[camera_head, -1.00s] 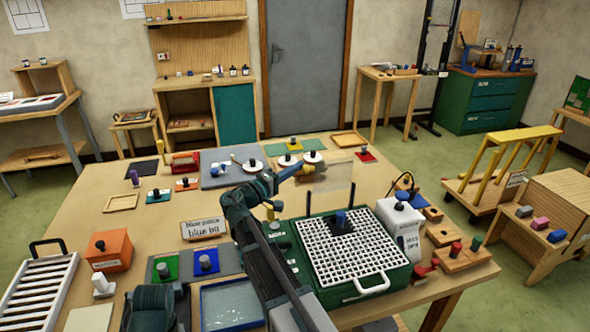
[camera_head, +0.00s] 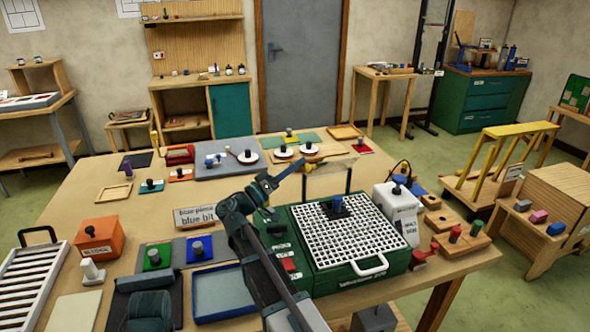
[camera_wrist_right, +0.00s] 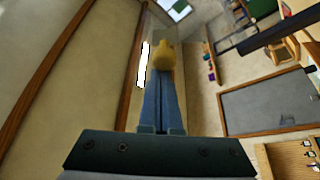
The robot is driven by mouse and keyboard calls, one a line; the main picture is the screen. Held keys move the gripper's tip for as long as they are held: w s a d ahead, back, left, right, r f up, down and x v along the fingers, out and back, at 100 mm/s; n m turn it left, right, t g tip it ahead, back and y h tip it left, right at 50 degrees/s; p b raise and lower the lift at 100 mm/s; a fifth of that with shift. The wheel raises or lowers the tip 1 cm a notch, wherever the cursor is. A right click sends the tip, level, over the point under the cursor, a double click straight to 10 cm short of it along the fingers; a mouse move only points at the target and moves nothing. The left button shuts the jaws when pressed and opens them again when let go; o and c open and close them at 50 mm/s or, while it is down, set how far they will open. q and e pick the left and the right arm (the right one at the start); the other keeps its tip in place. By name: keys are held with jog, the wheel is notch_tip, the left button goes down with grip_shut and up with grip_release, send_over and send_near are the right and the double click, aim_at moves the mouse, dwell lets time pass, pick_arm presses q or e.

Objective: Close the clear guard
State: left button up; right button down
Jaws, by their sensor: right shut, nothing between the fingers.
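The clear guard (camera_head: 330,180) is a see-through panel with thin dark side edges, standing raised at the back of the green box (camera_head: 360,275) with the white grid top. A blue piece with a dark base (camera_head: 338,206) sits on the grid. My right gripper (camera_head: 301,167) is shut and empty, its tips at the guard's upper left edge. In the right wrist view, the shut blue fingers (camera_wrist_right: 163,100) end at a yellow rounded piece (camera_wrist_right: 162,55); I cannot tell whether they touch it. A see-through pane shows around it.
A white box (camera_head: 397,215) with a cable stands right of the green box. Wooden blocks with coloured pegs (camera_head: 462,240) lie farther right. A blue tray (camera_head: 222,293) and a sign (camera_head: 195,216) are to the left. The white handle (camera_head: 370,267) is at the front.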

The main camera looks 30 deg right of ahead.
jog(key=m+b, duration=0.1)
jog(key=s+f+m+g+b, duration=0.1)
jog(key=s+f+m+g, duration=0.1)
jog(key=shift+s+a+f+m+h+b, duration=0.15)
jog(key=shift+a+f+m+h+b, duration=0.15)
jog(key=shift+b, duration=0.1)
jog(key=shift+s+f+b, duration=0.3)
jog(key=shift+f+b, duration=0.1)
jog(key=shift+a+f, duration=0.1)
jog(key=b, duration=0.1)
send_near(308, 171)
jog(key=a, duration=0.8)
jog(key=shift+s+a+r, duration=0.35)
jog(key=shift+a+r, duration=0.05)
